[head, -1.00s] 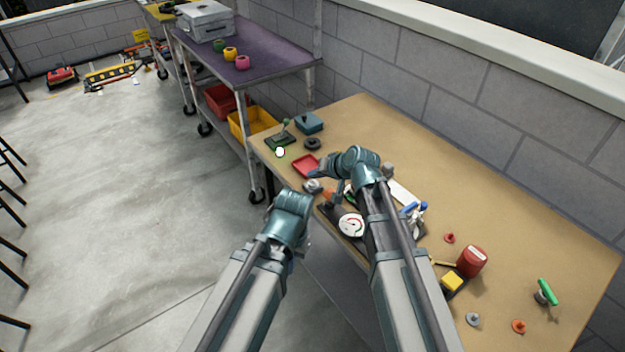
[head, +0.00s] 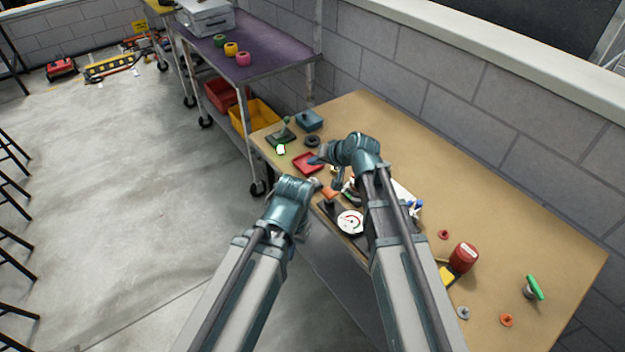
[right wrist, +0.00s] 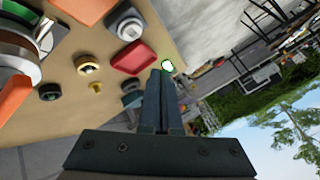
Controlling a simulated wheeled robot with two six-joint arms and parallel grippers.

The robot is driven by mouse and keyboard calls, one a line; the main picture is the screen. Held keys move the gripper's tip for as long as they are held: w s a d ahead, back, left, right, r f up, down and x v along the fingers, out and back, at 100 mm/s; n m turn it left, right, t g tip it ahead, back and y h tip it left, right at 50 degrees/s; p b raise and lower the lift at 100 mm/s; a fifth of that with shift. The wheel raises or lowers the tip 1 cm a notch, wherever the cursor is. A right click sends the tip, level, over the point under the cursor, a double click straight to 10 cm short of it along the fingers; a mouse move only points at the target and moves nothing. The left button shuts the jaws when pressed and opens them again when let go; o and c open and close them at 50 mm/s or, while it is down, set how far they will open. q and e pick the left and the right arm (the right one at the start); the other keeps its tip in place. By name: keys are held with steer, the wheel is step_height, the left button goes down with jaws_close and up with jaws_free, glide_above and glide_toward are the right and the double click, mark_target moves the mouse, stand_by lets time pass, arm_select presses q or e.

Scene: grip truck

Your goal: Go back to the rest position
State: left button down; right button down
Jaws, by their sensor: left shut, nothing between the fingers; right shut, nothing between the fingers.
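My right gripper (head: 318,160) reaches over the tan workbench (head: 500,220), close to a small red tray (head: 309,162). In the right wrist view its two fingers (right wrist: 162,97) are together with nothing between them, and the red tray (right wrist: 133,55) lies beyond their tips. My left gripper (head: 306,198) is lower, at the bench's near left edge. It is shut and empty, and its fingers are mostly hidden behind its wrist.
Beneath my right arm lie a round white gauge (head: 350,222) and several small parts. A red can (head: 464,257) and a green-handled part (head: 534,288) stand at the right. The bench's back right is clear. A purple-topped table (head: 270,58) stands behind.

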steer(key=s+d+f+n+g+h, duration=0.1)
steer(key=s+g+h, duration=0.1)
steer(key=s, duration=0.6)
steer(key=s+d+f+n+g+h+p, duration=0.1)
steer(key=s+d+f+n+g+h, duration=0.1)
steer(key=s, duration=0.7)
steer(key=s+d+f+n+g+h+p, duration=0.1)
steer(key=s+d+g+h, duration=0.1)
steer(key=s, duration=0.6)
steer(key=shift+s+d+f+g+h, duration=0.25)
steer(key=shift+s+g+h, duration=0.15)
steer(key=shift+g+h, duration=0.3)
